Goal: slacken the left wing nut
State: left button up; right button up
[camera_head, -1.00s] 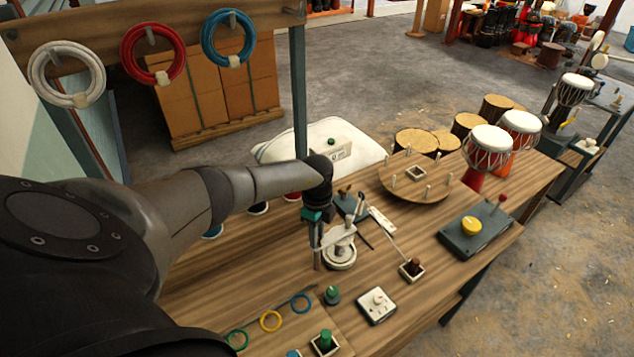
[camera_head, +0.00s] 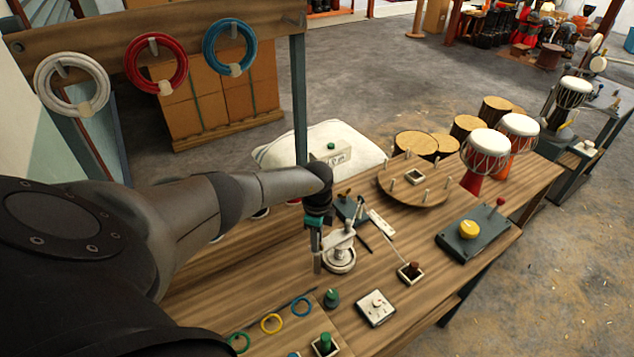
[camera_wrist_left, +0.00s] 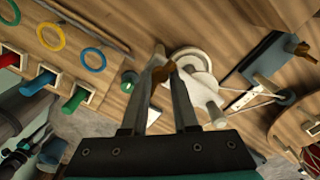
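A small brass-brown wing nut (camera_wrist_left: 163,71) shows in the left wrist view, at the near edge of a pale device with a round base (camera_wrist_left: 192,70). The same device (camera_head: 340,258) stands on the bench in the head view. My left gripper (camera_head: 317,262) points down at its left side. In the left wrist view its fingertips (camera_wrist_left: 164,66) lie on both sides of the wing nut and appear closed on it. In the head view the nut is hidden by the gripper. Another brass piece (camera_wrist_left: 303,49) sits on a blue-grey block, apart from the gripper. My right gripper is not in view.
A green-topped knob (camera_head: 332,298), a white switch box (camera_head: 376,308) and a socket with a brown peg (camera_head: 410,271) stand close by. Coloured rings (camera_head: 271,323) lie at the front left. A round pegged board (camera_head: 414,181) and a yellow-button box (camera_head: 470,232) are to the right.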

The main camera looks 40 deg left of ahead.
pick_arm(q)
jog(key=o, duration=0.5)
jog(key=shift+c, duration=0.2)
jog(key=shift+r, duration=0.55)
notch_tip(320, 180, up, 14)
jog(key=p, duration=0.1)
jog(key=shift+p, duration=0.4)
